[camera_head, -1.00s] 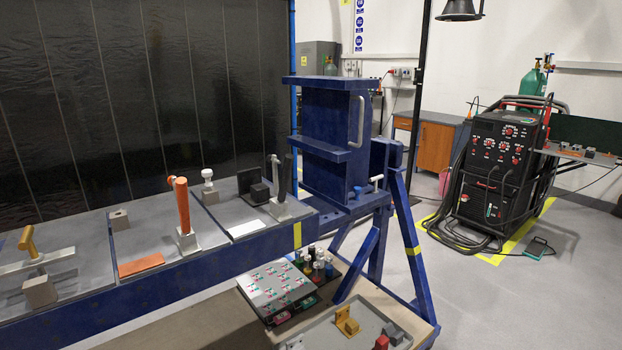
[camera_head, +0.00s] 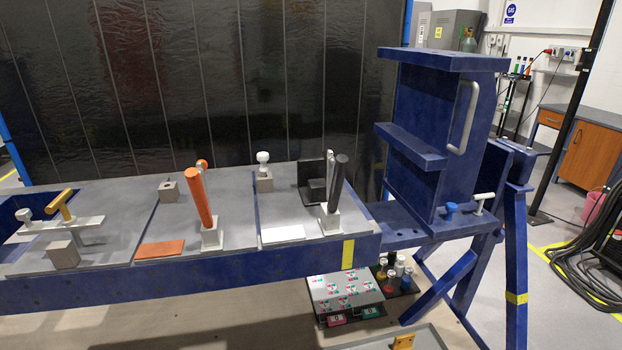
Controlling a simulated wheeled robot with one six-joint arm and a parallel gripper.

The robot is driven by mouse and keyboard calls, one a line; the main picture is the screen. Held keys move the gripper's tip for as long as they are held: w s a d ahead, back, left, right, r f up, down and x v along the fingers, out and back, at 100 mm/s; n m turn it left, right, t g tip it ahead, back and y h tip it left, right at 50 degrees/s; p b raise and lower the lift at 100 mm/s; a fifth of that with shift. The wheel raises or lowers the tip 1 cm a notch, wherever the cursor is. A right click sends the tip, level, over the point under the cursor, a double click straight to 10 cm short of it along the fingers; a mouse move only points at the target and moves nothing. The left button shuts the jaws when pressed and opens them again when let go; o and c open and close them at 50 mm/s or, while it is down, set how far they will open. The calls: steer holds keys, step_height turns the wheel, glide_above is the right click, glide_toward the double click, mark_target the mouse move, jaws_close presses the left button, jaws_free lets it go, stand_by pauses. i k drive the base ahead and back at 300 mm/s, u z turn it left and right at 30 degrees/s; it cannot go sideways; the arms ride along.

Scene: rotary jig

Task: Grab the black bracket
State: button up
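The black bracket (camera_head: 311,181) stands on the grey plate at the right end of the blue jig, in the head view. It looks like an upright black plate with a darker block at its foot. A clamp with a black handle (camera_head: 335,192) stands just in front and to its right and hides part of it. I cannot tell whether the clamp touches the bracket. My gripper is not in view.
A blue upright frame (camera_head: 434,135) rises right of the bracket. A printed box (camera_head: 346,293) and small bottles (camera_head: 397,266) sit below the jig.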

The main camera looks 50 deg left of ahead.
mark_target(312, 172)
steer(key=u, duration=0.45)
steer(key=i, duration=0.6)
steer(key=u, duration=1.15)
steer(key=i, duration=0.5)
steer(key=u, duration=0.55)
